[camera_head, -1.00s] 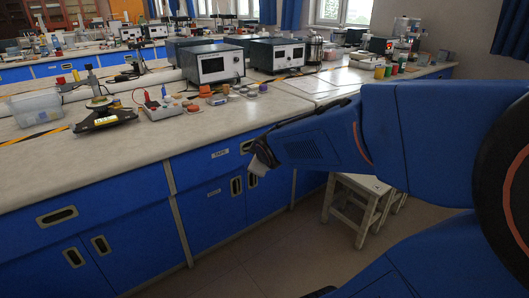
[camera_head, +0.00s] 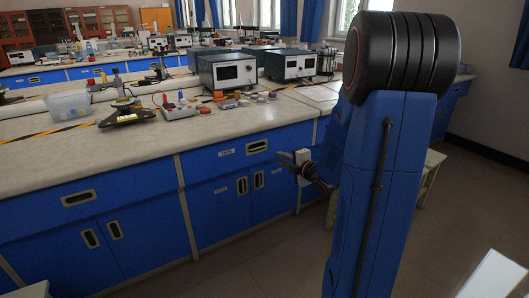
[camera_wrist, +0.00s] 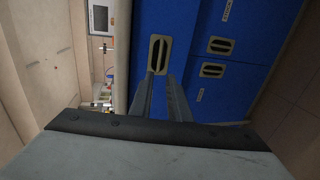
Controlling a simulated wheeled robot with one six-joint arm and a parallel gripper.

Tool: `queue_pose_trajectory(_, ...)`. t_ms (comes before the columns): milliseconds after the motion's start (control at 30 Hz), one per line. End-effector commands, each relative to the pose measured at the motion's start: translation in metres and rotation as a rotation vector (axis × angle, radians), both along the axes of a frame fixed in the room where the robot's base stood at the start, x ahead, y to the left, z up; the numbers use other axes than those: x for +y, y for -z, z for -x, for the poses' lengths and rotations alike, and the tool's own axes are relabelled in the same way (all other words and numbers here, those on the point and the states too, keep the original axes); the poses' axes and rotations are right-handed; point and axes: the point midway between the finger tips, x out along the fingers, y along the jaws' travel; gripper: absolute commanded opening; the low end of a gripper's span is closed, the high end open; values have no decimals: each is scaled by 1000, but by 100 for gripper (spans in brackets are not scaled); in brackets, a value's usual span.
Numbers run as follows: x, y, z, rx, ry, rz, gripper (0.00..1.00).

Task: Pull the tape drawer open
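The tape drawer (camera_head: 220,164) is a blue drawer front under the pale worktop. Its label (camera_head: 227,152) is small, and its recessed handle (camera_head: 257,147) is at the right of the label. The drawer looks shut, flush with the cabinet. In the wrist view, turned sideways, a drawer handle (camera_wrist: 159,54) shows just beyond the fingertips. My gripper (camera_wrist: 158,82) is open, with a gap between its two dark fingers and nothing held. In the head view my gripper (camera_head: 282,158) is right of the handle, apart from it, partly hidden by my arm.
Cupboard doors with handles (camera_head: 242,186) are below the drawer. The worktop (camera_head: 150,143) holds a black balance-like device (camera_head: 122,116), a clear bin (camera_head: 68,104) and grey instruments (camera_head: 228,70). A stool (camera_head: 430,172) stands right, behind my arm.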

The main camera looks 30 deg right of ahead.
Motion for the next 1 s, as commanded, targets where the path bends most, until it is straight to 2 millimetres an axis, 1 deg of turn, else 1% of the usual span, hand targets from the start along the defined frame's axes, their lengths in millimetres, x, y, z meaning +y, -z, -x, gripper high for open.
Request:
queue_pose_trajectory(167,1,4,-14,-1,-3,-1,16)
queue_pose_trajectory(800,5,27,-122,1,-2,0,16)
queue_pose_trajectory(1000,6,32,-151,-1,-2,0,16)
